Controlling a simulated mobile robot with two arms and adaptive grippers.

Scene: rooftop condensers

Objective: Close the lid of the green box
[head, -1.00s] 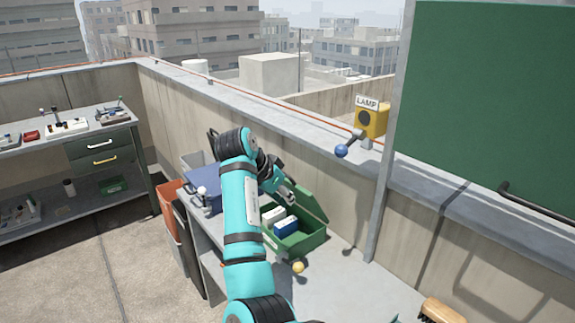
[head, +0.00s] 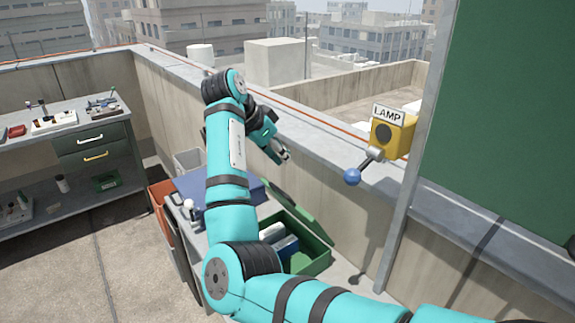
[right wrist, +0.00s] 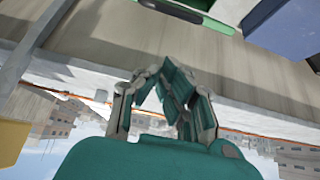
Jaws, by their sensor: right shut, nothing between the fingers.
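The green box (head: 319,264) sits on the bench below my right arm in the head view. Its lid (head: 301,211) stands open, tilted back toward the parapet wall. A white item (head: 271,232) and a blue item (head: 287,246) lie inside; my arm hides the box's near left part. My right gripper (head: 284,154) is shut and empty, above and behind the lid, near the wall. In the right wrist view, the gripper (right wrist: 172,75) shows with a green edge, likely the lid (right wrist: 185,10), apart from it at the top. My left gripper is out of view.
A blue case (head: 245,191) stands left of the green box. A yellow lamp switch box (head: 392,135) with a blue-knobbed lever (head: 353,177) is on the parapet to the right. A grey post (head: 415,150) and green board (head: 510,130) stand further right.

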